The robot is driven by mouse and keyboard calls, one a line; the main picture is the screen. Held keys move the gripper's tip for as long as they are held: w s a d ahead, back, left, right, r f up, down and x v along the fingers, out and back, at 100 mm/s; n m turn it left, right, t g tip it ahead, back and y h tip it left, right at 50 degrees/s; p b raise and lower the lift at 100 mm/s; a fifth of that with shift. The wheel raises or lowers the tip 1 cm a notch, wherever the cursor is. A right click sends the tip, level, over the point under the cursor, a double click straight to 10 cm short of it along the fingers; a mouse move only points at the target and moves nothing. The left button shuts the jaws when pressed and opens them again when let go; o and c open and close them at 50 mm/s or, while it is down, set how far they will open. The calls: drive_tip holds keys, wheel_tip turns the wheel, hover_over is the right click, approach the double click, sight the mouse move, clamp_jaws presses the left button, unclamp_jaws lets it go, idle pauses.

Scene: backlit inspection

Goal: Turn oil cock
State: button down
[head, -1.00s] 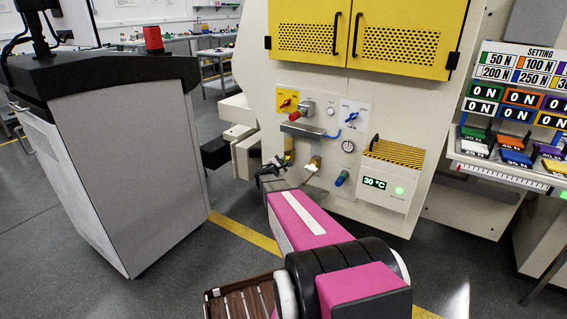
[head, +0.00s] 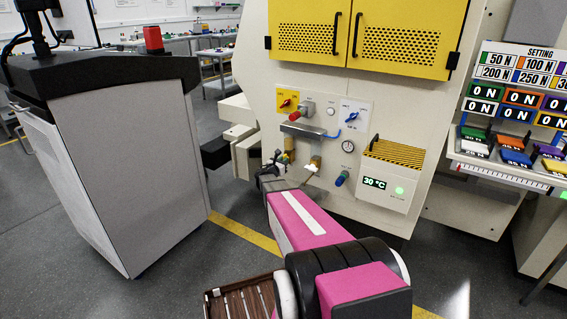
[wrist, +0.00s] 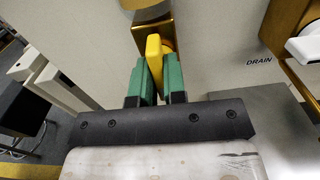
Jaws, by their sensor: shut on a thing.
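A yellow handle (wrist: 154,47) sits on a brass fitting (wrist: 148,30) on the machine's front. It appears to be the oil cock, though no label for it is readable. My gripper (wrist: 157,78) has its two green fingers closed on either side of the yellow handle. The handle's lower part is hidden between the fingers. In the head view my gripper (head: 282,158) is at the brass fitting on the left of the lower panel, partly hiding it. The handle is too small there to judge its angle.
A second brass cock with a white handle (wrist: 306,44) stands close on the right, by the DRAIN label. Above are a red-handled valve (head: 295,117) and a metal ledge (head: 310,131).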

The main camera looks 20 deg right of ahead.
drive_tip(key=shift+n, duration=0.3)
idle(0.4)
drive_tip(key=c, duration=1.2)
unclamp_jaws()
drive_tip(key=v, duration=1.1)
drive_tip(key=s+a+f+m+g+y, duration=0.25)
drive_tip(key=s+m+g+y, duration=0.4)
drive_tip(key=s+m, duration=0.95)
drive_tip(key=s+a+m+g+y, duration=0.1)
drive_tip(key=s+a+m+y, duration=0.1)
drive_tip(key=s+a+m, duration=0.1)
drive_tip(key=s+a+m+g+y, duration=0.2)
drive_tip(key=s+a+m+y, duration=0.1)
drive_tip(key=s+a, duration=0.1)
drive_tip(key=s+a+m+g+y, duration=0.1)
drive_tip(key=s+a+m+y, duration=0.1)
drive_tip(key=s+a+m, duration=0.1)
drive_tip(key=shift+s+a+m+g+y, duration=0.15)
drive_tip(key=shift+s+a+m+y, duration=0.1)
drive_tip(key=shift+a, duration=0.3)
drive_tip(key=shift+s+a+m+g+y, duration=0.15)
drive_tip(key=shift+s+a, duration=0.15)
drive_tip(key=shift+a, duration=0.2)
